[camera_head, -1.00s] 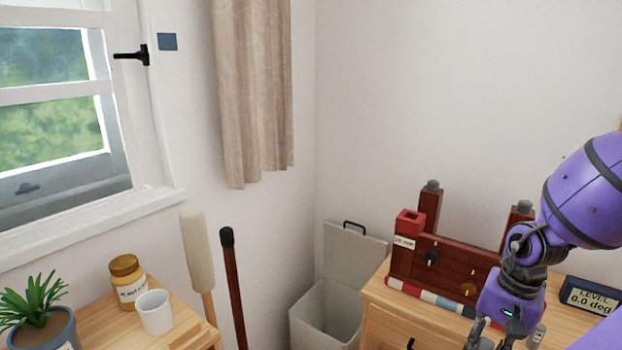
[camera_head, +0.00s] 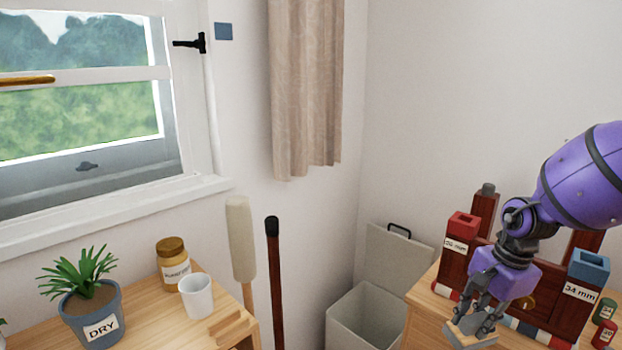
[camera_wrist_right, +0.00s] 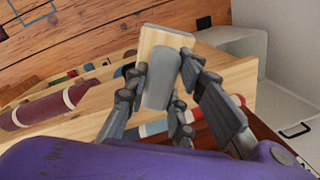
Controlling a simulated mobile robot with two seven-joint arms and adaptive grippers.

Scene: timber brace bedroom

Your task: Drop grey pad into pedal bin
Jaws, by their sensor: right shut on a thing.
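My right gripper (camera_head: 478,318) is shut on the grey pad (camera_head: 462,330), a small flat block with a grey face and pale wooden edges. It holds the pad beside the front of the wooden cabinet top, right of the bin. The right wrist view shows the pad (camera_wrist_right: 160,84) between the fingers. The pedal bin (camera_head: 368,318) is pale grey, with its lid (camera_head: 398,258) raised against the wall and its mouth open. Part of the bin also shows in the right wrist view (camera_wrist_right: 226,42). My left gripper is not in view.
The cabinet (camera_head: 428,318) carries a dark red frame with a red block (camera_head: 463,226) and a blue block (camera_head: 588,266). A side table at left holds a plant pot (camera_head: 92,318), a jar (camera_head: 174,264) and a white cup (camera_head: 197,296). Two poles (camera_head: 274,280) stand left of the bin.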

